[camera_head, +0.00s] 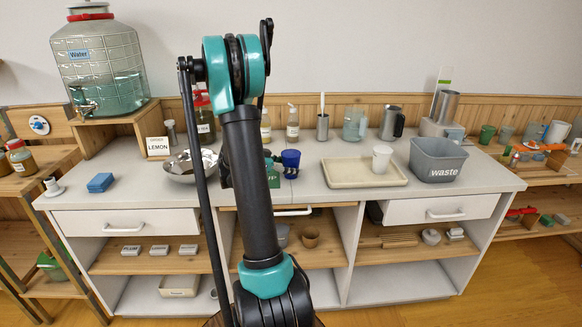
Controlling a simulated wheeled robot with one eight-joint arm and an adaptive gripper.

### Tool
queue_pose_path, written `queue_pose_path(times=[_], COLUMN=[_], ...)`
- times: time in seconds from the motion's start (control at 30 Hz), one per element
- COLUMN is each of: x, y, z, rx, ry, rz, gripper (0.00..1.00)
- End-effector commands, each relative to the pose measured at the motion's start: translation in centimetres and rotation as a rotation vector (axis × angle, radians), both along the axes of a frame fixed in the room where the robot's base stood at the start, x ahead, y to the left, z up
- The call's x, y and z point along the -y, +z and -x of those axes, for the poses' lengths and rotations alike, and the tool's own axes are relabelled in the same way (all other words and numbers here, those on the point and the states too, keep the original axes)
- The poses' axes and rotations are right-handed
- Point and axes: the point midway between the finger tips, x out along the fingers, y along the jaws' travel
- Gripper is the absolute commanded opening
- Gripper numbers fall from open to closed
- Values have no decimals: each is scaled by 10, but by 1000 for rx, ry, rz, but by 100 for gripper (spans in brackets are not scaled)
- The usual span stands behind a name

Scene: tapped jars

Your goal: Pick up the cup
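A white cup (381,158) stands upright on a beige tray (346,174) on the right half of the counter, near the tray's back right. A dark blue cup (291,163) stands on the counter just right of my raised arm. The task does not say which cup is meant. My black and teal arm rises through the middle of the view and hides part of the counter. My gripper's fingers cannot be made out, and some dark shapes beside the arm are unclear.
A grey waste bin (437,160) stands right of the tray. Behind are a metal pitcher (392,122), a glass jug (354,124) and pump bottles (292,124). A metal bowl (190,165) is left of my arm. A large water dispenser (100,65) stands back left. The counter's front left is mostly clear.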

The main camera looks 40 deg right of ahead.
Motion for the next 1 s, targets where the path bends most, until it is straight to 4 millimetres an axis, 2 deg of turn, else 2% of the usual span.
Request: queue_pose_path(times=[0.03,0.3,0.33,0.6,0.77,0.87,1.0], x=[0,0,0,0,0,0,0], y=[0,0,0,1,9,20,48], z=[0,0,0,0,0,0,1], rx=[0,0,0,0,0,0,0], ry=[0,0,0,0,0,0,0], rz=[0,0,0,0,0,0,0], gripper=[55,21,19,19,19,19,19])
